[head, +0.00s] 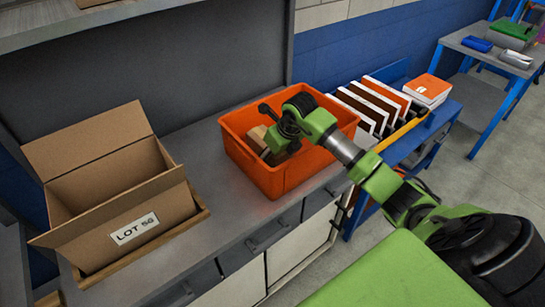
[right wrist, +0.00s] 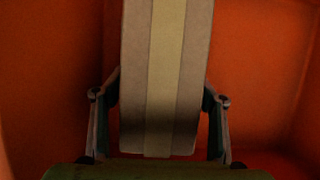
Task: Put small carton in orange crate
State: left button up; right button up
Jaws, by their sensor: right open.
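The orange crate (head: 283,181) stands on the grey counter, and its walls fill both sides of the right wrist view (right wrist: 270,60). A small brown cardboard carton (head: 252,141) is inside the crate, partly hidden by the gripper and the crate wall. In the right wrist view the carton (right wrist: 133,75) shows a pale tape strip down its middle and lies between the two fingers. My right gripper (head: 273,128) is over the crate, open, with a finger on each side of the carton. Whether the carton rests on the crate floor is hidden. My left gripper is not in view.
A large open cardboard box labelled LOT 56 (head: 115,215) sits in a shallow tray at the left of the counter. Right of the crate, a blue stand holds upright panels (head: 375,100) and an orange-topped stack (head: 428,88). Counter between box and crate is clear.

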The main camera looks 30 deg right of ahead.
jog(key=shift+r, duration=0.35)
jog(key=b+v, duration=0.2)
jog(key=v, duration=0.9)
jog(key=shift+s+r+b, duration=0.15)
jog(key=shift+r+b, duration=0.05)
jog(key=shift+b, duration=0.1)
